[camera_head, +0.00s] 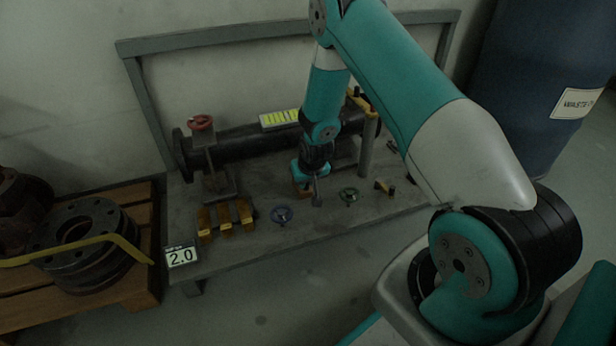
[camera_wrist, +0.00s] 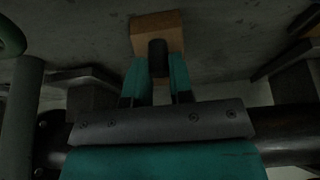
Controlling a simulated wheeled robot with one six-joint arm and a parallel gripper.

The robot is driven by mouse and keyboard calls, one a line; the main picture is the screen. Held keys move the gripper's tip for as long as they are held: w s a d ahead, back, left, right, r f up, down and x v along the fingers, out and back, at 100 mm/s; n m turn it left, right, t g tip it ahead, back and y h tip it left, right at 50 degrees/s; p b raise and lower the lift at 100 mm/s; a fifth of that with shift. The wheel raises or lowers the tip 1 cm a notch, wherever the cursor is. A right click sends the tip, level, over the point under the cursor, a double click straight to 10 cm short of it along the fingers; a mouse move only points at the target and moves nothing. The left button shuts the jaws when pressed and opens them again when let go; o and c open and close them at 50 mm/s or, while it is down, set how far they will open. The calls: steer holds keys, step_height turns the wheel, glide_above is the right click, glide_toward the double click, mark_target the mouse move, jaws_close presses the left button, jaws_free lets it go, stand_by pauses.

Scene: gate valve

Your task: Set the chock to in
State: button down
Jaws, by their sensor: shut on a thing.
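The chock looks to be a small orange-brown block (camera_wrist: 158,24) with a dark peg-like handle. My gripper (camera_wrist: 158,66) has its teal fingers closed on that handle, one on each side. In the head view my gripper (camera_head: 313,186) points down over the middle of the bench, beside the pipe. There the block (camera_head: 301,189) shows only partly beside my gripper. I cannot tell whether it rests on the bench top or hangs just above it.
A dark pipe with a red handwheel (camera_head: 201,123) runs along the back of the grey bench (camera_head: 205,262). Several yellow blocks (camera_head: 226,220) stand front left.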

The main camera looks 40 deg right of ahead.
steer(key=shift+w, duration=0.55)
steer(key=c, duration=1)
jaws_free()
steer(key=shift+d, duration=0.1)
steer(key=shift+s, duration=0.1)
steer(key=p+v, duration=0.9)
steer(key=v, duration=0.8)
steer(key=shift+s+r+p, duration=0.15)
steer(key=shift+s+p, duration=0.05)
steer(key=shift+p, duration=0.1)
